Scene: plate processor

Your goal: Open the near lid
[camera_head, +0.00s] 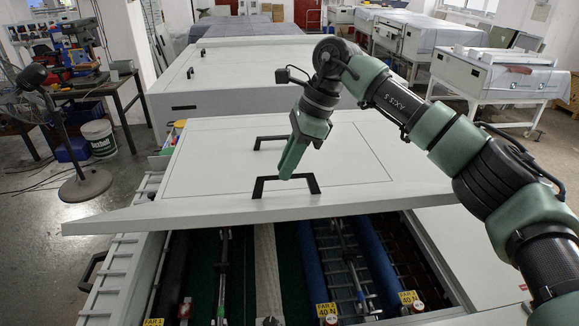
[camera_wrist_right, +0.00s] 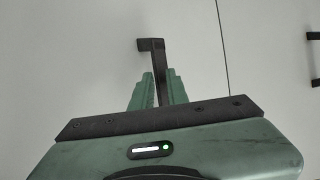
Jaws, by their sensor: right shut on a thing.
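The near lid (camera_head: 140,210) is a broad white panel with black bracket handles. It sits askew over the machine, its front edge apart from the body, and the rollers inside show below that edge. In the right wrist view the handle (camera_wrist_right: 159,62) runs between the green fingers (camera_wrist_right: 156,92). The far handle (camera_head: 262,140) is free and partly hidden behind my gripper. My left gripper is not in view.
Blue rollers (camera_head: 312,262) and dark rods lie in the open bay, with yellow labels (camera_head: 326,310) at its front. A farther white lid (camera_head: 230,72) lies behind. A fan stand (camera_head: 85,185) and bucket (camera_head: 100,138) stand on the floor at left.

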